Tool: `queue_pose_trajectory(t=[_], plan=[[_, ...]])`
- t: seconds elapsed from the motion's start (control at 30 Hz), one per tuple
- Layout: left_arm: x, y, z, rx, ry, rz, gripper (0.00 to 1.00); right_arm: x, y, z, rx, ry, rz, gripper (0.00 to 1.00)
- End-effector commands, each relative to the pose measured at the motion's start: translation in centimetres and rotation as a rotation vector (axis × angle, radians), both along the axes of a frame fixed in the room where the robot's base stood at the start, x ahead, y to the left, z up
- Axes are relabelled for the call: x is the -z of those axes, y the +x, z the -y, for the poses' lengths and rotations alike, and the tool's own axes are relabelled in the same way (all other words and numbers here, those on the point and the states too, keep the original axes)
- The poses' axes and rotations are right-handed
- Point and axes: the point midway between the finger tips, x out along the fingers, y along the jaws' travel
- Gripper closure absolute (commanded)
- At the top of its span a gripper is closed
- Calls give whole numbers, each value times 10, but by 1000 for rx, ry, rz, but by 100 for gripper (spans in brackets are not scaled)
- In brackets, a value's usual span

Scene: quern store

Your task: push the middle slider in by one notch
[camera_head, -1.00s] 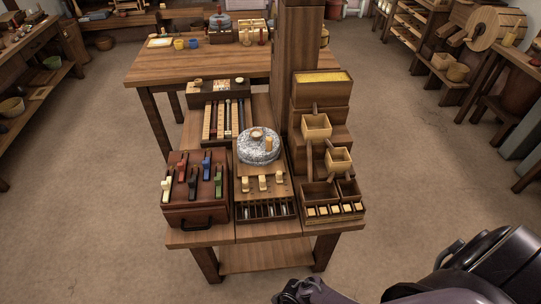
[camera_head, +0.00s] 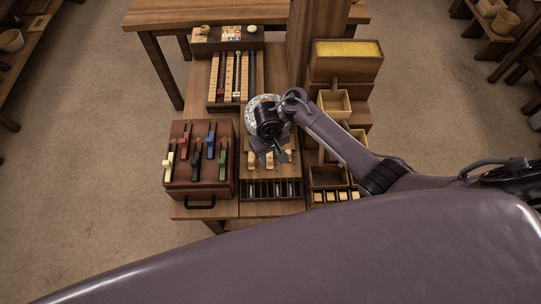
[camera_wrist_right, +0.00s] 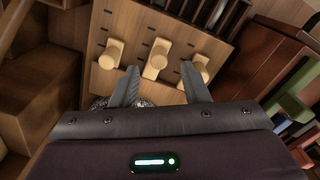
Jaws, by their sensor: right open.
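Three pale wooden sliders stand in a row on a notched wooden board (camera_wrist_right: 132,22) in front of the stone quern (camera_head: 255,106). The middle slider (camera_wrist_right: 155,60) has an outer slider on each side, one left (camera_wrist_right: 110,55) and one right (camera_wrist_right: 197,71) in the right wrist view. My right gripper (camera_head: 268,153) hangs over the board, partly covering the quern in the head view. It is open and empty, its fingertips either side of the middle slider's line in the right wrist view. I cannot tell whether they touch it. My left gripper is not in view.
A red-brown box (camera_head: 183,188) with several coloured levers stands left of the board. A rack with long rods (camera_head: 213,98) lies behind. Stepped wooden boxes, one with yellow grain (camera_head: 346,48), stand at the right near a tall post (camera_head: 312,30). A slotted tray (camera_head: 247,196) lies in front.

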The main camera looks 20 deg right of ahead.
Motion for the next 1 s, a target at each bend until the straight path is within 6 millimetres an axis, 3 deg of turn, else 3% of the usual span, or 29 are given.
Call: queue_pose_trajectory(t=[0.03,0.2,0.4,0.6,0.9,1.0], plan=[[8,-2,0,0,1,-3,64,12,1,2,1,-4,0,58],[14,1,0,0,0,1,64,32,1,1,1,-1,0,58],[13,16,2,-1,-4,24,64,39,1,1,1,0,2,58],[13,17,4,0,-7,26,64,38,1,1,1,0,2,60],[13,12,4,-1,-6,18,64,38,1,1,1,0,1,99],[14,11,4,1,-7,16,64,38,1,1,1,0,1,100]])
